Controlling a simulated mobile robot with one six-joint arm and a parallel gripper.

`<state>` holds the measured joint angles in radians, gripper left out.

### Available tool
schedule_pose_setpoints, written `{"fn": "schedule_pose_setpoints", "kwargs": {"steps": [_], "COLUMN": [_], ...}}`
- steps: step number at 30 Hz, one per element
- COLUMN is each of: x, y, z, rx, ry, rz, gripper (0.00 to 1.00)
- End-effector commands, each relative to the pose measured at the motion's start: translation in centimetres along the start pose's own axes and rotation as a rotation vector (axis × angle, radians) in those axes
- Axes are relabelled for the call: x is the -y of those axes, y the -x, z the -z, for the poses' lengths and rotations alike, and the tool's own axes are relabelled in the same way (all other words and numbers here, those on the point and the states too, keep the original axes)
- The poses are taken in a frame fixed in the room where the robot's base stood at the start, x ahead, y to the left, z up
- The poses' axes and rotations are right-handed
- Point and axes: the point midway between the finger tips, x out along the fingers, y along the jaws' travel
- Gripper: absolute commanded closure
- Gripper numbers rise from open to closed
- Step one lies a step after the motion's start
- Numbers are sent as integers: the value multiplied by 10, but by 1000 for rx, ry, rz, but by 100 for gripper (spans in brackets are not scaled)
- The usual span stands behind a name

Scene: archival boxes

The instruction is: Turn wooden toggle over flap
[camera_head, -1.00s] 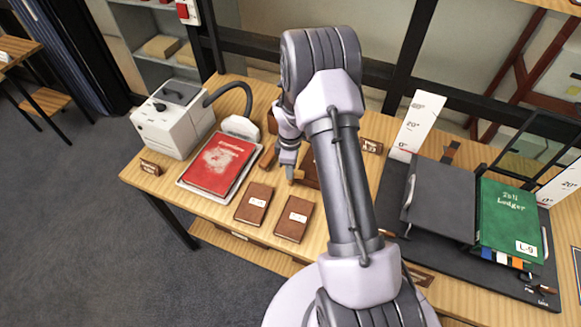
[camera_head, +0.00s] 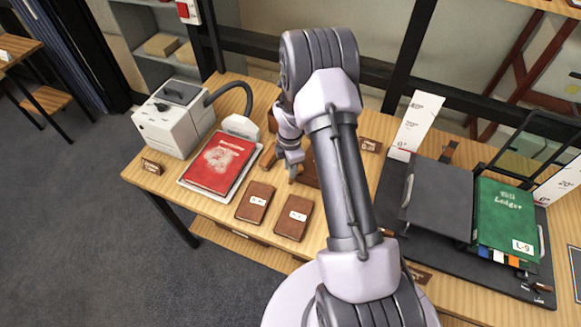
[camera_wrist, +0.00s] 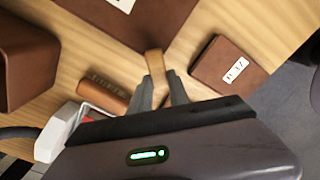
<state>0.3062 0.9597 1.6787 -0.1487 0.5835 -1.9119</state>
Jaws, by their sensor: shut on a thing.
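The wooden toggle (camera_wrist: 154,62) is a small light-wood bar in the wrist view. My gripper (camera_wrist: 158,82) is shut on it, one finger on each side. The toggle's upper end meets the lower corner of a brown box panel (camera_wrist: 120,22) with a white label, which may be the flap; I cannot tell how far they overlap. In the head view my gripper (camera_head: 292,167) is low at the table, beside a brown box (camera_head: 309,174) mostly hidden behind my arm. The toggle is hard to make out there.
Two brown labelled cases (camera_head: 254,202) (camera_head: 293,218) lie in front. A red book (camera_head: 219,163) on a tray and a white machine (camera_head: 173,118) with a dark hose stand left. A grey folder (camera_head: 440,195) and green ledger (camera_head: 507,218) lie right. A brown block (camera_wrist: 108,90) is near my fingers.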

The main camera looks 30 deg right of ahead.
Motion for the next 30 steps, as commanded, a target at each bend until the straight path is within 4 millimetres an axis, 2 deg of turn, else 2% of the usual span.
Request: {"fn": "schedule_pose_setpoints", "kwargs": {"steps": [12,13,16,26,29,30], "x": [-1,-1,-1,0,-1,-1], "y": [1,1,1,3,18,28], "z": [0,0,0,0,0,0], "rx": [1,1,1,1,1,1], "ry": [9,9,8,7,8,8], "rz": [-3,-3,-2,-1,-2,-4], "gripper": [100,74,56,56,56,56]}}
